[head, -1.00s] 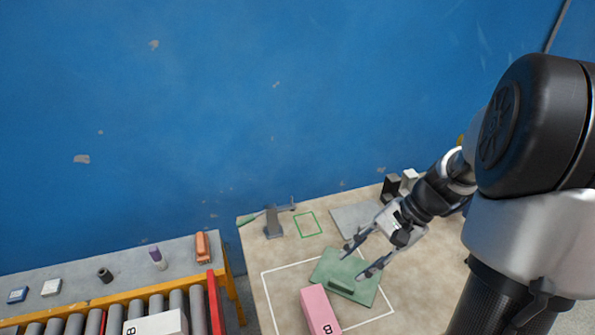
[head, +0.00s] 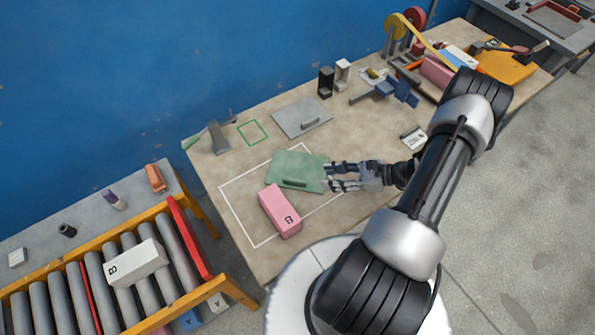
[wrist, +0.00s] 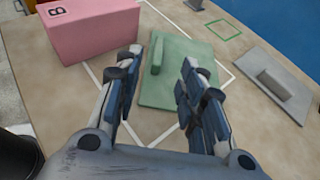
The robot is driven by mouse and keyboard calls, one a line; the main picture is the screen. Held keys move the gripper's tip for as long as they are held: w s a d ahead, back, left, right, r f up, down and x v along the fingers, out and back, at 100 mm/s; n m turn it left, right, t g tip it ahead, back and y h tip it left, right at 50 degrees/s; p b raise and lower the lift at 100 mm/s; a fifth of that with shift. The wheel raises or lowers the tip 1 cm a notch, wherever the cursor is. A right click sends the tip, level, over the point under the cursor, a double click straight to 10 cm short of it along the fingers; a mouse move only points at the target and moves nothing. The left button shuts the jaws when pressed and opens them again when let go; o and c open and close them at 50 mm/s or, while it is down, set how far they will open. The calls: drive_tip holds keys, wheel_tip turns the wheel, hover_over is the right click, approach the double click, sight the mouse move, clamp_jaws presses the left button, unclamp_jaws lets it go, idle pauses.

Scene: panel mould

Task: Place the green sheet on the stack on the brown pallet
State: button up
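The green sheet (head: 292,165) lies on the worktable, partly inside a white outline, with a raised green handle (head: 295,183) on top. It also shows in the wrist view (wrist: 185,85), ahead of the fingers. My gripper (head: 329,177) is at the sheet's right edge in the head view. In the wrist view its two fingers (wrist: 172,60) are spread apart, with nothing held between them. The handle stands beyond them, closer to the left fingertip. I cannot clearly make out a brown pallet or a stack on it.
A pink box (head: 280,211) stands close beside the sheet. A grey plate with a handle (head: 302,120) lies behind it, near a green outline (head: 252,132). A roller conveyor (head: 110,275) is at left. Tape rolls and an orange mat (head: 508,68) are at back right.

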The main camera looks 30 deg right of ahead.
sight(291, 179)
drive_tip(key=b+x, duration=0.1)
drive_tip(key=x, duration=1.2)
drive_tip(key=shift+f, duration=0.2)
drive_tip(key=shift+c, duration=0.6)
clamp_jaws()
